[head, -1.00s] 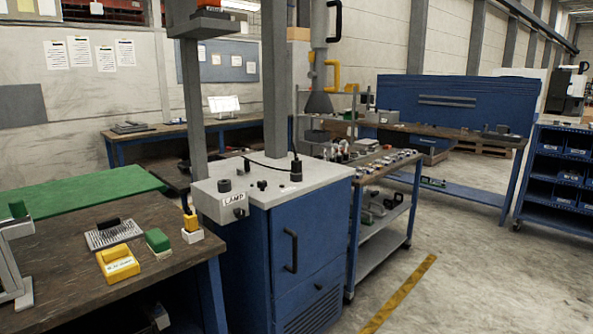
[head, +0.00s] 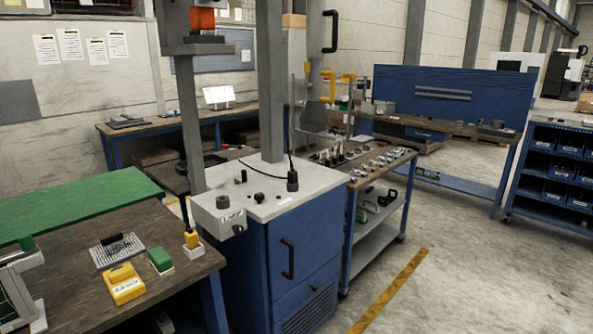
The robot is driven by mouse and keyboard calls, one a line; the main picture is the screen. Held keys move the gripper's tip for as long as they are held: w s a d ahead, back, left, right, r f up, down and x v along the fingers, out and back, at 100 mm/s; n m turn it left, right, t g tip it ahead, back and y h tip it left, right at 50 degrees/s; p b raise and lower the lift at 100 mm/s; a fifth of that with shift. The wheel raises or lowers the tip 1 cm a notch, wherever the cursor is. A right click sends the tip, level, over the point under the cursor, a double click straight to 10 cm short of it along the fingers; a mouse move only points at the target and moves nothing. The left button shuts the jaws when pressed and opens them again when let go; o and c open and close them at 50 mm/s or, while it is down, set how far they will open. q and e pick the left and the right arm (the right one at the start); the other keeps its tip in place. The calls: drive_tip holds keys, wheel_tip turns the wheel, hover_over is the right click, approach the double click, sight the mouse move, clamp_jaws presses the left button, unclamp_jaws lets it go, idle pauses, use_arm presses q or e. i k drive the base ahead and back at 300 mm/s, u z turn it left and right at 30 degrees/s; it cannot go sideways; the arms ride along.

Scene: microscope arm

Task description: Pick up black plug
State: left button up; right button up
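A black cylindrical piece with a thin cable (head: 292,182), which looks like the black plug, stands upright on the light grey top of the blue cabinet (head: 300,262). A thin black cable curves from near the column toward it. A grey box (head: 212,218) with black knobs and a label, blurred now and reading LAMP in the earlier frame, sits at the cabinet's front left corner. Small black pieces (head: 259,197) stand on the top left of the plug.
Two grey columns (head: 271,90) rise at the cabinet. A wooden bench (head: 70,275) at left holds a yellow device (head: 123,287), a green-topped block (head: 160,261) and a perforated plate. A cart (head: 375,222) with small parts stands right of the cabinet. Floor (head: 455,270) at right is clear.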

sight(292, 174)
drive_tip(key=z, duration=0.2)
drive_tip(key=i, duration=2.05)
drive_tip(key=u, duration=0.1)
